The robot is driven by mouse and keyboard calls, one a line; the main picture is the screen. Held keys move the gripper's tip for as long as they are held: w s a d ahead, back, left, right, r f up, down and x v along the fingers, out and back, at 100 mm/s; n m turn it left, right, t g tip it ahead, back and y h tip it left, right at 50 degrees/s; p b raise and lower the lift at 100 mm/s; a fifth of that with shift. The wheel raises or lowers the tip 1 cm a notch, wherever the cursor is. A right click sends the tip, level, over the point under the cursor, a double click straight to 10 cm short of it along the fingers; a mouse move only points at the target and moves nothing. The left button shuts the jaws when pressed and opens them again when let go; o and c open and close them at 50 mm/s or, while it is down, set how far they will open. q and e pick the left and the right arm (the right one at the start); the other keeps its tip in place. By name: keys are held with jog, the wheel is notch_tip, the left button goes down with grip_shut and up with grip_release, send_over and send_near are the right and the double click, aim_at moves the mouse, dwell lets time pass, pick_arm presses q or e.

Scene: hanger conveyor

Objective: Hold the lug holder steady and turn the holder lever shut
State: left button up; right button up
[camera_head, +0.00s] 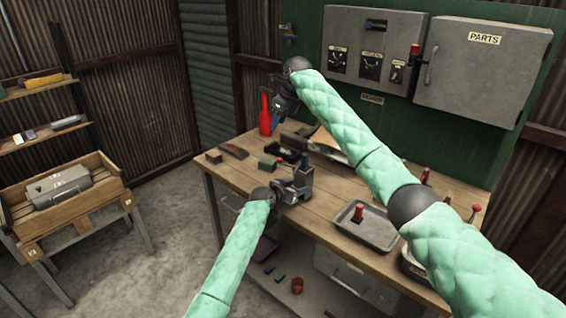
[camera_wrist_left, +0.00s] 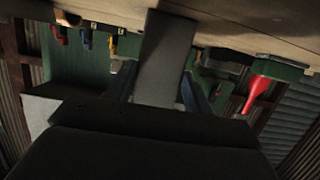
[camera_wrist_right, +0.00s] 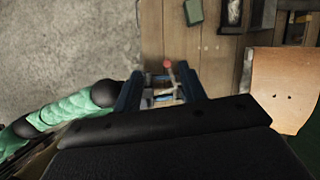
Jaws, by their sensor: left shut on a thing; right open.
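The lug holder (camera_head: 305,171) is a small grey upright block near the front edge of the workbench. My left gripper (camera_head: 296,189) is shut on it from the front; in the left wrist view the grey holder (camera_wrist_left: 166,55) stands between the blue fingers. My right gripper (camera_head: 282,104) is open, raised above the back of the bench. In the right wrist view a red knob (camera_wrist_right: 167,64), apparently the holder lever's, shows between the open blue fingers, with grey metal parts below it. I cannot tell the lever's angle or whether the fingers touch it.
A red funnel-like bottle (camera_head: 265,114) stands behind the holder. A green box (camera_head: 267,164) and a dark block (camera_head: 234,151) lie left of it. A grey tray (camera_head: 386,239) with a red-handled part is to the right. A parts cabinet (camera_head: 482,65) hangs on the wall.

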jog(key=a+r, duration=0.3)
jog(key=a, duration=0.1)
jog(key=n+g+h, duration=0.2)
jog(key=n+h, duration=0.2)
jog(key=n, duration=0.7)
send_over(280, 159)
notch_tip(280, 159, down, 6)
jog(key=f, duration=0.1)
notch_tip(280, 159, down, 12)
jog(key=shift+w+a+r, duration=0.1)
jog(key=shift+w+r, duration=0.05)
jog(key=shift+r, duration=0.1)
jog(key=shift+c, duration=0.4)
grip_shut()
